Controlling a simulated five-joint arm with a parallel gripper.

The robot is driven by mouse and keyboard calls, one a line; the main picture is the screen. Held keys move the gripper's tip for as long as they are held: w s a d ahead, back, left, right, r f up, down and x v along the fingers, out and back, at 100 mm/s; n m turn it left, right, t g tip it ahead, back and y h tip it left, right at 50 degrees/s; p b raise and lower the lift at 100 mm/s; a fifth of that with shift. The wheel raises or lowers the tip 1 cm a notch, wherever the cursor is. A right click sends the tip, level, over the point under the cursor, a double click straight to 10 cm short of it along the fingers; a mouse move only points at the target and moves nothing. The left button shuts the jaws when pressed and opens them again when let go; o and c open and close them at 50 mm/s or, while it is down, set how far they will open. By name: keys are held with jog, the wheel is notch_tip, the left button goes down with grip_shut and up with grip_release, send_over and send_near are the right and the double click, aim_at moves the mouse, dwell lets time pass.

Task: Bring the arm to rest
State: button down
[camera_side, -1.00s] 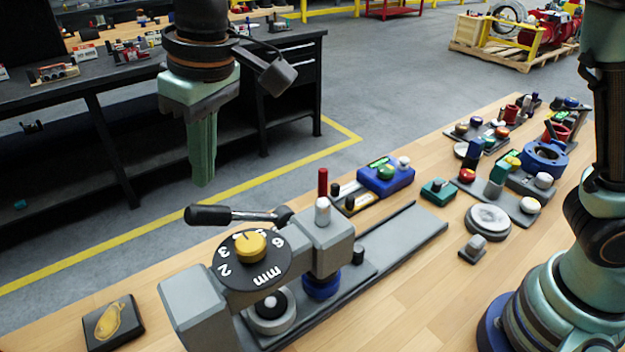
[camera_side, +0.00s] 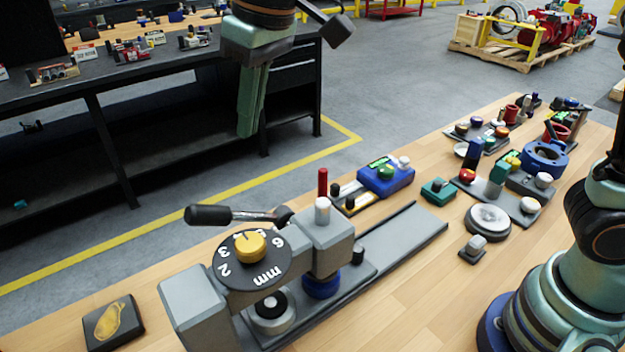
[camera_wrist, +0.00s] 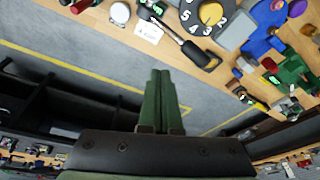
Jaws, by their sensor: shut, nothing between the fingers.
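My gripper (camera_side: 246,132) hangs in the air at the upper middle of the side view, its green fingers pointing down. It is shut and empty, high above and behind the valve fixture and apart from everything. In the wrist view my gripper (camera_wrist: 160,72) shows its two fingers together, over the grey floor. The valve fixture (camera_side: 190,308) stands on the wooden bench with a yellow knob (camera_side: 250,245) on a black numbered dial and a black-handled lever (camera_side: 210,215). The knob (camera_wrist: 210,13) also shows at the top of the wrist view.
The wooden bench (camera_side: 410,275) holds several small devices at the right, including a blue box (camera_side: 386,178) and a blue ring (camera_side: 544,158). A black pad (camera_side: 113,322) lies at the front left. A dark workbench (camera_side: 100,83) stands behind, across the floor.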

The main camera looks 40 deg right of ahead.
jog(key=s+d+f+m+t, duration=0.1)
jog(key=s+d+f, duration=0.1)
jog(key=d, duration=0.6)
jog(key=s+d+f+m+t+h, duration=0.1)
jog(key=s+d, duration=0.3)
jog(key=d, duration=0.5)
jog(key=s+d+f+m+t, duration=0.1)
jog(key=s+d+f+m, duration=0.2)
jog(key=d, duration=0.6)
jog(key=shift+s+h, duration=0.3)
jog(key=shift+s, duration=0.05)
